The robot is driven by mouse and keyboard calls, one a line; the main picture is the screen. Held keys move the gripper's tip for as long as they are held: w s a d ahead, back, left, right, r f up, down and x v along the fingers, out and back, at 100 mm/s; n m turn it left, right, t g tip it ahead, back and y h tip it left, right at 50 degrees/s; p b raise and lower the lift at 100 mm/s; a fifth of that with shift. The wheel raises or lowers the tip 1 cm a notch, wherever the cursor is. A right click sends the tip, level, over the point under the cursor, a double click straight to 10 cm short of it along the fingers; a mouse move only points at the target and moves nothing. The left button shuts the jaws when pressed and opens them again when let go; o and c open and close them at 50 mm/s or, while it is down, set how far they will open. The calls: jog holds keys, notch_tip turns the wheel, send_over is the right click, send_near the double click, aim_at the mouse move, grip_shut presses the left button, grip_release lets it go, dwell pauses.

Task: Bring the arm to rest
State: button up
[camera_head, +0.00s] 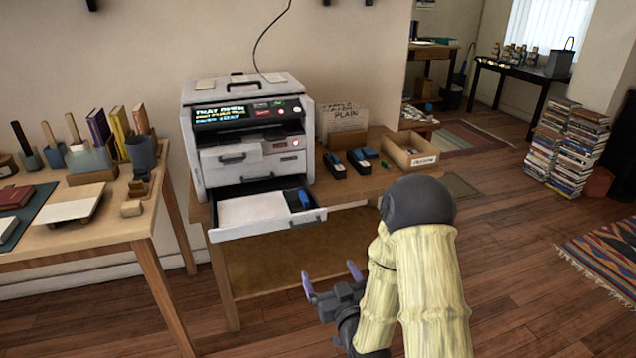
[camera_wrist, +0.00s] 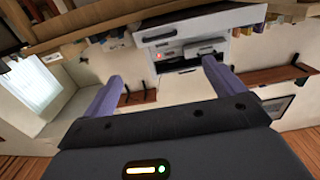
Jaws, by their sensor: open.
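My gripper (camera_head: 334,279) is in the lower middle of the head view, in front of the small wooden table that bears the printer. Its two purple fingers stand apart with nothing between them. In the wrist view my gripper (camera_wrist: 160,88) shows its two fingers wide apart, and the room appears upside down behind them. My arm, in a pale yellow ribbed cover, is bent at a dark round joint and reaches down beside the table's front right. The gripper appears apart from the table and the drawer.
A grey printer (camera_head: 246,130) stands on the small table with its lower drawer (camera_head: 268,227) pulled out, holding white paper and a blue item. Staplers and a cardboard box (camera_head: 411,152) sit to its right. A worktable (camera_head: 120,220) stands at left. Book stacks (camera_head: 568,148) stand at right; open floor lies between.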

jog(key=shift+w, duration=0.1)
jog(key=s+d+r+m+g+h, duration=0.1)
jog(key=s+d+m+g+h, duration=0.15)
jog(key=s+d+g, duration=0.4)
jog(key=s+d+r+m+g+h, duration=0.1)
jog(key=s+d+g+h, duration=0.25)
jog(key=s+g, duration=0.65)
notch_tip(320, 180, up, 33)
jog(key=s+t+y+p, duration=0.1)
jog(key=s+p, duration=0.1)
jog(key=p, duration=3.1)
jog(key=shift+r+t, duration=0.2)
jog(key=shift+t, duration=0.15)
